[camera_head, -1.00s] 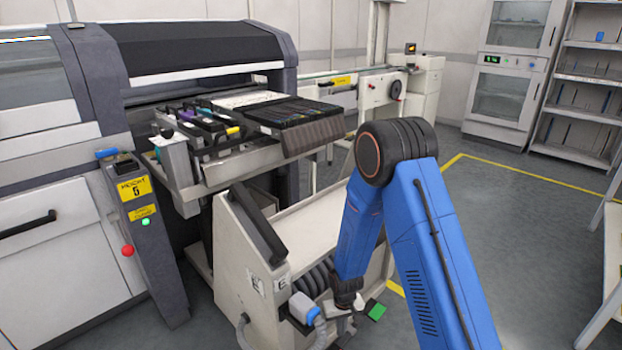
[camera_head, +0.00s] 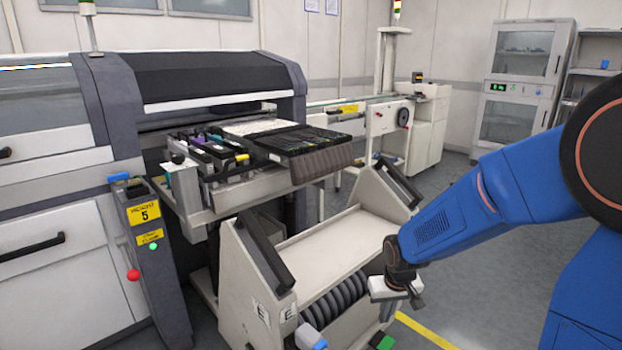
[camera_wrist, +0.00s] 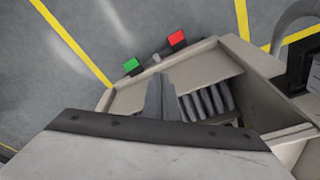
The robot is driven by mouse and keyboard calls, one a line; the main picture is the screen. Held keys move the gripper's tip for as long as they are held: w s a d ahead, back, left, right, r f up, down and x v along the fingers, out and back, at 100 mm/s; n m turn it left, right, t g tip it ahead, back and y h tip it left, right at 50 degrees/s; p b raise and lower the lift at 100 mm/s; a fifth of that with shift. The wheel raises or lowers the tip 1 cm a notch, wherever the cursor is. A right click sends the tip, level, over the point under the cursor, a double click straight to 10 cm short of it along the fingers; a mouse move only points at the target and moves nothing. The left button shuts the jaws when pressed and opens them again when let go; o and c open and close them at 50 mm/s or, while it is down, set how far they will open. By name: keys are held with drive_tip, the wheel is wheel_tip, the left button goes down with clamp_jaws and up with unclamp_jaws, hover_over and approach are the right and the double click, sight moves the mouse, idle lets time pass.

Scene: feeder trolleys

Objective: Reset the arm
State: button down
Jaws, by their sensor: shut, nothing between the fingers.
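My blue arm reaches in from the right in the head view. My gripper (camera_head: 413,298) hangs at its end, over the right side of the feeder trolley (camera_head: 325,236). Its fingers are closed together with nothing between them. In the wrist view my gripper (camera_wrist: 165,88) points down towards the trolley, with the trolley's grey frame (camera_wrist: 205,68) around and below it. I cannot tell the exact gap between fingertips and trolley.
The placement machine (camera_head: 210,75) stands behind the trolley, with a feeder bank (camera_head: 305,140) jutting out. A control post (camera_head: 145,215) stands left. Open floor lies at right.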

drive_tip(key=s+d+r+t, duration=0.1)
drive_tip(key=s+d+r, duration=0.1)
drive_tip(key=s+r, duration=0.4)
drive_tip(key=s+d+r+m, duration=0.1)
drive_tip(key=s+d+r, duration=0.2)
drive_tip(key=s+r, duration=0.3)
drive_tip(key=s+d+r+t, duration=0.1)
drive_tip(key=s+d+r, duration=0.2)
drive_tip(key=s, duration=0.9)
wheel_tip(320, 180, up, 3)
drive_tip(key=shift+s+d+r+t, duration=0.15)
drive_tip(key=shift+s+d+t, duration=0.1)
drive_tip(key=shift+s+t, duration=0.05)
